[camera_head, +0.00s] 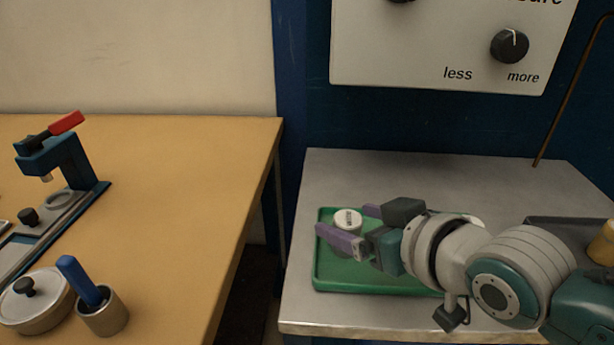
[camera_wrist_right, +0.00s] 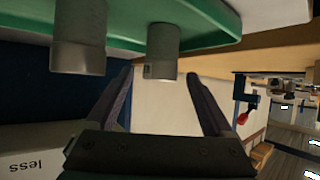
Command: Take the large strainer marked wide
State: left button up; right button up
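A grey metal cylinder with a pale, labelled top (camera_head: 347,217) stands on the green tray (camera_head: 322,272); its label is too small to read surely. My right gripper (camera_head: 345,224) is open beside it, pointing left, its purple fingers apart. In the upside-down right wrist view, one cylinder (camera_wrist_right: 162,48) shows between the open fingertips (camera_wrist_right: 160,76), seemingly just beyond them. A second cylinder (camera_wrist_right: 78,42), larger in view, stands outside the fingers; in the head view my gripper seems to hide it. I cannot tell which is marked wide. My left gripper is not in view.
The tray lies on a grey bench (camera_head: 310,310) below a panel with a knob (camera_head: 510,46). A dark tray (camera_head: 565,228) with a yellow item (camera_head: 603,245) is at right. Left, a wooden table (camera_head: 190,190) holds a press (camera_head: 60,160), lidded pot (camera_head: 38,300) and blue-handled cup (camera_head: 102,314).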

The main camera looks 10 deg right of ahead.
grip_shut()
dwell(0.5)
